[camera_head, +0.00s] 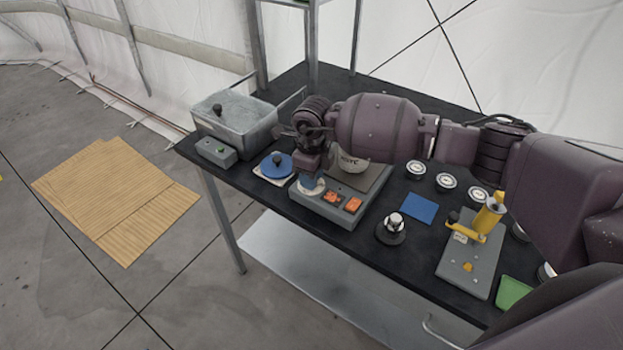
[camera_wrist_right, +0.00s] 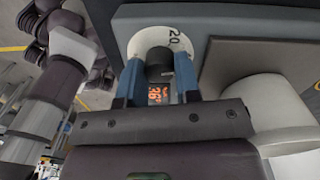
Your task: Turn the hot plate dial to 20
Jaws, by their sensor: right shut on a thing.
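The hot plate (camera_head: 335,208) is a grey box with a darker plate on top, near the front edge of the black table. Its white dial disc (camera_head: 308,190) is at its left front corner. My right gripper (camera_head: 312,178) points down over the dial and partly hides it. In the right wrist view the blue fingertips (camera_wrist_right: 159,75) are shut on the black dial knob (camera_wrist_right: 159,62), one on each side. The number 20 shows on the white disc (camera_wrist_right: 174,36), up and right of the knob. Orange digits (camera_wrist_right: 155,95) show between the fingers. My left gripper is not in view.
A white vessel (camera_head: 348,170) with dark lettering is at the hot plate, partly behind my arm. A blue round piece (camera_head: 277,165) and a grey basin (camera_head: 235,110) stand left. A black-and-white knobbed item (camera_head: 393,224) and a yellow-handled fixture (camera_head: 468,253) stand right.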

